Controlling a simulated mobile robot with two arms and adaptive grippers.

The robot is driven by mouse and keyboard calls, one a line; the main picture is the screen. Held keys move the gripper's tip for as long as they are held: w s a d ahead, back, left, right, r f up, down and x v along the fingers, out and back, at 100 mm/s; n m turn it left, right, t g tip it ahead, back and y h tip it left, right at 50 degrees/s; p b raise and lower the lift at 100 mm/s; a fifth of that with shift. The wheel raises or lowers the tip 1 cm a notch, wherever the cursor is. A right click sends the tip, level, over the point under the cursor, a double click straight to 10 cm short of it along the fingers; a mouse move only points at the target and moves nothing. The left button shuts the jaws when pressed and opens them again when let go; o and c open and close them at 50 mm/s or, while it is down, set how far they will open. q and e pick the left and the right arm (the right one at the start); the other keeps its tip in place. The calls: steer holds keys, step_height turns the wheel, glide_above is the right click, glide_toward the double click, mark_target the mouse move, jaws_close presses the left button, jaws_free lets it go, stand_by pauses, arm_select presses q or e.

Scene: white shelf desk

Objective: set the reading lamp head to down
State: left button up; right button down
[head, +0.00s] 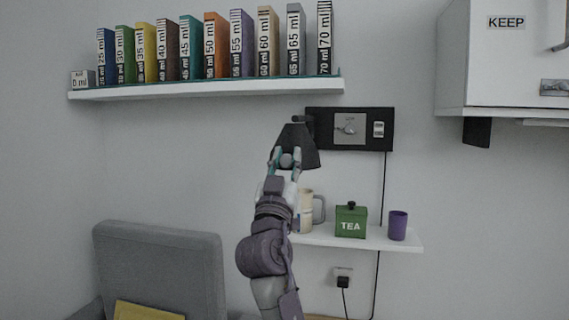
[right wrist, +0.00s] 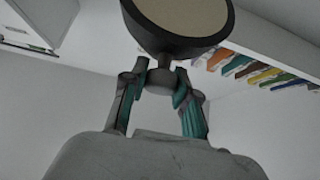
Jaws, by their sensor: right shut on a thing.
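The reading lamp head (head: 297,133) is a dark grey cone on a black wall plate (head: 378,142). In the head view its wide end faces down toward my gripper. My right gripper (head: 286,158) is at the lamp head's lower edge, with a round grey knob between its fingers. In the right wrist view the lamp head (right wrist: 180,25) shows a pale disc inside a dark rim. There my right gripper (right wrist: 161,88) is shut on the knob below that rim. My left gripper is in neither view.
A small shelf (head: 330,238) below holds a cream mug (head: 306,205), a green TEA box (head: 351,221) and a purple cup (head: 397,226). A long shelf (head: 210,88) above holds several labelled books. A white cabinet (head: 500,65) is at the right, a grey chair (head: 160,265) at lower left.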

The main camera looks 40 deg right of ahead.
steer(key=shift+f, duration=0.1)
steer(key=c, duration=0.9)
jaws_free()
steer(key=v, duration=1.2)
steer(key=shift+w, duration=0.1)
